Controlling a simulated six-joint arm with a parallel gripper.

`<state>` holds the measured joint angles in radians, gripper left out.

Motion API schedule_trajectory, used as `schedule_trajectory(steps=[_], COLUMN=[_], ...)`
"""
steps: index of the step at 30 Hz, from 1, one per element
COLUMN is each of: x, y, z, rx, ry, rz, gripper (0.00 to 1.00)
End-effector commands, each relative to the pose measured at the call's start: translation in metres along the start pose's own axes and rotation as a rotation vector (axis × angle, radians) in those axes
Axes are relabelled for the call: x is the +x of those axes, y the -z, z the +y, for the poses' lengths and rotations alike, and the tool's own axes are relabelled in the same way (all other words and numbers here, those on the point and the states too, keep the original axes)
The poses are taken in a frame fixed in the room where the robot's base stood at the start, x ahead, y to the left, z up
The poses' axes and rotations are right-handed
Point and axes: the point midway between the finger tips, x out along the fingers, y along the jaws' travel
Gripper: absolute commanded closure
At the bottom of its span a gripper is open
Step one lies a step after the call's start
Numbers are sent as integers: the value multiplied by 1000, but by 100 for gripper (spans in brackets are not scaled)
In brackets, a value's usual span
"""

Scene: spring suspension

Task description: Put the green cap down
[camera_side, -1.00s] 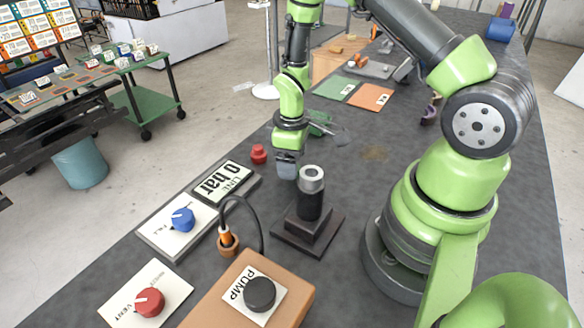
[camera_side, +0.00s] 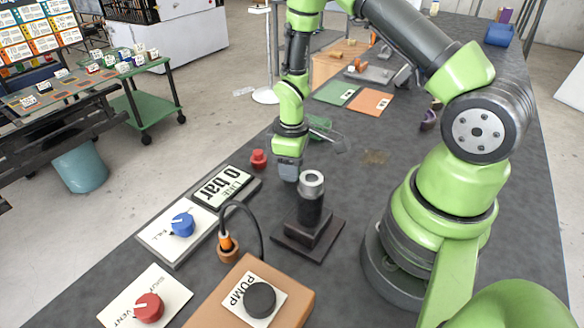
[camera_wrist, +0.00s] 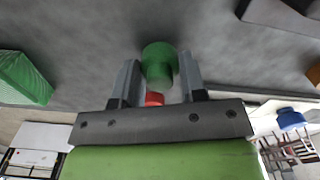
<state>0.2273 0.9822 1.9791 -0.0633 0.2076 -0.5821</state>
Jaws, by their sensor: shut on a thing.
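My gripper (camera_side: 288,172) hangs low over the dark bench, just behind and left of the black post in the side view. In the wrist view its fingers (camera_wrist: 160,85) are shut on the green cap (camera_wrist: 158,62), a round green piece. The cap is hidden behind the fingers in the side view. I cannot tell whether the cap touches the bench. A red cap (camera_side: 258,159) stands on the bench left of my gripper. It also shows beyond the green cap in the wrist view (camera_wrist: 154,99).
The black post with a metal top (camera_side: 311,190) stands on a square base close to the gripper. A green clear-sided container (camera_side: 318,127) sits behind the gripper.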

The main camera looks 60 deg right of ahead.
Motion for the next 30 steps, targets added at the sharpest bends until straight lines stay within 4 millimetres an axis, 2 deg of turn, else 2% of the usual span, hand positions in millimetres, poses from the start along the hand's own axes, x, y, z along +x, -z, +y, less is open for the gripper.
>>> schedule_trajectory(steps=[5,12,18,23,30], x=[-23,-69,-97,-131,-192], y=[0,0,1,1,-22], z=[0,0,-4,-30,-88], rx=[0,0,-4,-11,-13], ry=[-1,-1,-1,-2,-2], rz=[4,5,5,6,7], gripper=[84,84,84,84,84])
